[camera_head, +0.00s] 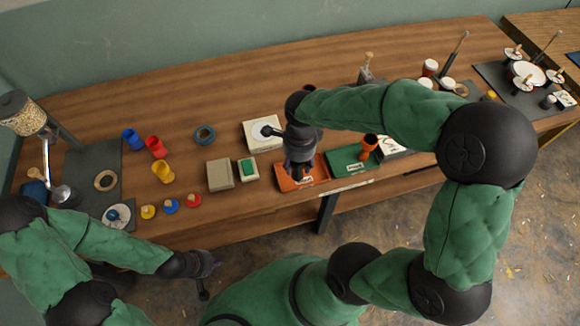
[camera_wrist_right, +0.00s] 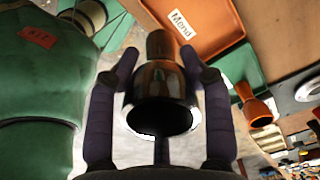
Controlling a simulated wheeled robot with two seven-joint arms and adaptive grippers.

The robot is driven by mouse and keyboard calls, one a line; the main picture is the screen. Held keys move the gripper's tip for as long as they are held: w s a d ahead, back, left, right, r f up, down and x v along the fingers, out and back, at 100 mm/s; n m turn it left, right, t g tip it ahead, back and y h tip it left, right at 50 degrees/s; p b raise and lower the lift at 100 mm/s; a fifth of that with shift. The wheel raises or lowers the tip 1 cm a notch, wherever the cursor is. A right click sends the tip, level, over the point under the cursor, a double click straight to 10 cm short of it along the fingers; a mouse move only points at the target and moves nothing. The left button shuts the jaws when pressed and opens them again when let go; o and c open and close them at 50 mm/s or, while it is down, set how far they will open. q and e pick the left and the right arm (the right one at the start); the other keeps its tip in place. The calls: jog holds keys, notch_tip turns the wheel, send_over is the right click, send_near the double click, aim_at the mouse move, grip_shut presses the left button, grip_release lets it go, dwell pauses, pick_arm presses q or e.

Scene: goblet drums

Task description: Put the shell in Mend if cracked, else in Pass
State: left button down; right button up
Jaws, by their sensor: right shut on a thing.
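The shell (camera_wrist_right: 162,95), a glossy dark brown goblet with a copper sheen, is between the fingers of my right gripper (camera_wrist_right: 160,85), which is shut on it. Its wide dark mouth faces the right wrist camera; I see no clear crack on the side shown. In the head view my right gripper (camera_head: 300,168) is over the orange tray (camera_head: 316,177) and hides most of the shell. The wrist view shows the label Mend on this tray (camera_wrist_right: 205,35). A green tray (camera_head: 341,157) is beside it; its label is too small to read. My left gripper (camera_head: 207,265) is off the front edge.
An orange goblet shell (camera_head: 368,146) stands at the green tray. Drums and stands fill the right end (camera_head: 527,75).

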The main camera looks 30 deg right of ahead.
jog(key=shift+w+d+f+b, duration=0.1)
jog(key=shift+w+f+b, duration=0.6)
jog(key=shift+f, duration=0.8)
jog(key=shift+w+f+b, duration=0.25)
jog(key=shift+w+f, duration=0.75)
jog(key=shift+f, duration=0.5)
jog(key=shift+w+d+f+b, duration=0.1)
jog(key=shift+w+f+b, duration=0.6)
jog(key=shift+f, duration=0.8)
jog(key=shift+w, duration=0.15)
jog(key=shift+f, duration=0.15)
jog(key=o, duration=1.3)
